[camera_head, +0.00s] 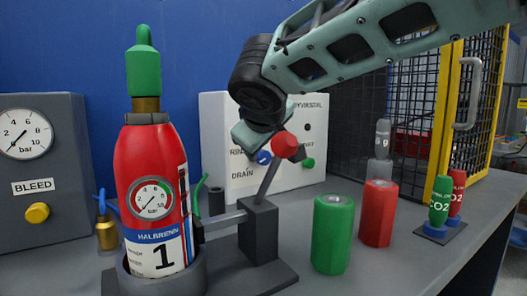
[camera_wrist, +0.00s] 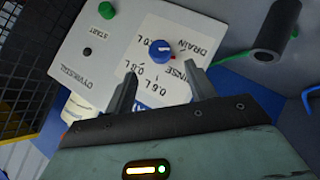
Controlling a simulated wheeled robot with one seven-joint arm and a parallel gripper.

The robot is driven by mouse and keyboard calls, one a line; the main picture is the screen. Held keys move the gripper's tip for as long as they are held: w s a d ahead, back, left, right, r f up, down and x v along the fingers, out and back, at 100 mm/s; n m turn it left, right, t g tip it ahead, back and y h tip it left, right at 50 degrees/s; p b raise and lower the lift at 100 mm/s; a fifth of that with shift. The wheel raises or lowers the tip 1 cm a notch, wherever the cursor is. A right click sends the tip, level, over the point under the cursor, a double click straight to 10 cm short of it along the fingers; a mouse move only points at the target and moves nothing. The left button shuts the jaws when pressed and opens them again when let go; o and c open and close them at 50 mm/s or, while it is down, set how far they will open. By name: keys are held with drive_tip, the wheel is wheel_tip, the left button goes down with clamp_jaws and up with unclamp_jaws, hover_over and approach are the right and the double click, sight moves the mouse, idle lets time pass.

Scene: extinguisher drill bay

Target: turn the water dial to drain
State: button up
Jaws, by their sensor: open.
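The water dial is a round blue knob (camera_wrist: 160,50) on a white panel (camera_wrist: 110,40), with DRAIN, RINSE and litre labels printed around it. It carries a white mark, but I cannot tell which label that points to. The knob also shows in the head view (camera_head: 263,158), partly behind a red-tipped lever. My gripper (camera_wrist: 160,67) is open and empty, its two fingers pointing at the panel just short of the knob, one to each side. I cannot see them touching it. In the head view my gripper (camera_head: 259,138) is in front of the panel, its fingertips mostly hidden.
A red extinguisher (camera_head: 143,170) stands in a grey holder at the left. The grey lever stand (camera_head: 259,230) is in front of the panel. Green (camera_head: 332,240) and red (camera_head: 377,215) cylinders stand to its right. A green START button (camera_wrist: 106,10) is on the panel.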

drive_tip(key=shift+v, duration=2.05)
